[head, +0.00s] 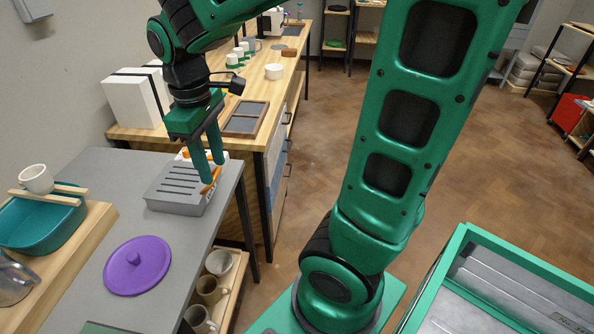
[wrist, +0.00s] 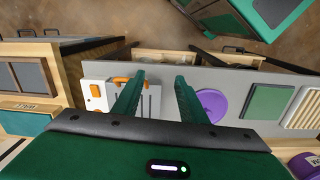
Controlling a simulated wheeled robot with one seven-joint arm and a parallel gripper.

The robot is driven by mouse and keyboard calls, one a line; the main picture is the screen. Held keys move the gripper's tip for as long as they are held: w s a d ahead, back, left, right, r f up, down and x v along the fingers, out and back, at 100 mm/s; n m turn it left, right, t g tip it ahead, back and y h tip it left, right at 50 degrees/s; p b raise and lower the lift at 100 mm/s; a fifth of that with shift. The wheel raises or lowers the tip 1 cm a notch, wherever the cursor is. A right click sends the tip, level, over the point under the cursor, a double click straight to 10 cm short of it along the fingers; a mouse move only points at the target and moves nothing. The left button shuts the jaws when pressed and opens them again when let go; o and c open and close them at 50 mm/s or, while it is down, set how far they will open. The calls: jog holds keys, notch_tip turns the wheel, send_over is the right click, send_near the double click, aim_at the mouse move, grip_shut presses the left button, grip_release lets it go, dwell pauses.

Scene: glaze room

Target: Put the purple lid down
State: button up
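The purple lid (head: 137,265), a round disc with a knob on top, lies flat on the grey table (head: 190,250) in the head view. In the wrist view the lid (wrist: 213,102) shows to the right of my gripper, partly hidden by the right finger. My gripper (head: 212,172) points down over the grey slotted box (head: 178,188) at the far end of the table, away from the lid. In the wrist view my gripper (wrist: 159,80) has its fingers apart with nothing between them. I cannot tell whether the fingertips touch the box.
A teal basin (head: 38,228) with wooden bars and a white cup (head: 36,179) stands left of the lid on a wooden board. A metal jug (head: 14,280) is nearby. Mugs (head: 210,290) sit on a shelf below. A wooden counter (head: 252,92) lies beyond. A green-rimmed tray (head: 460,240) is right.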

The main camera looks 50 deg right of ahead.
jog(key=s+d+f+m, duration=0.2)
jog(key=s+d+m, duration=1)
jog(key=s, duration=0.4)
jog(key=shift+s+d+y, duration=0.3)
jog(key=shift+d, duration=0.55)
jog(key=shift+f, duration=0.1)
jog(key=shift+w+f, duration=0.3)
jog(key=shift+w, duration=0.45)
jog(key=shift+c, duration=1)
